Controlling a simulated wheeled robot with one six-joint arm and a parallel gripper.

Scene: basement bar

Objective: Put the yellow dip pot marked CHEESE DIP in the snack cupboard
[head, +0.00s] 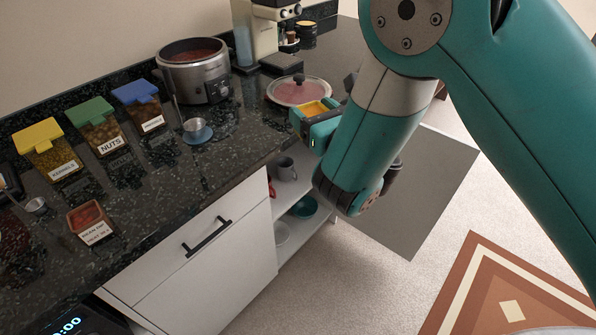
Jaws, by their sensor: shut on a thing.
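My gripper (322,120) is shut on a small pot with a square yellow top, the yellow dip pot (312,108), above the counter's front edge. Its label does not show from here, and my gripper hides part of it. Below, an open cupboard (266,240) has a grey mug (287,171) and something red on its upper shelf, with a teal bowl (304,207) and a pale dish lower down. Its grey door (430,190) stands swung open to the right. My arm hides part of the opening and the door.
On the dark counter stand a red dip pot (90,221), jars with yellow (48,150), green and blue lids, a small cup on a blue saucer (199,137), a slow cooker (195,75), a coffee machine and a lidded pan (298,91). Floor lies clear near the rug (500,290).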

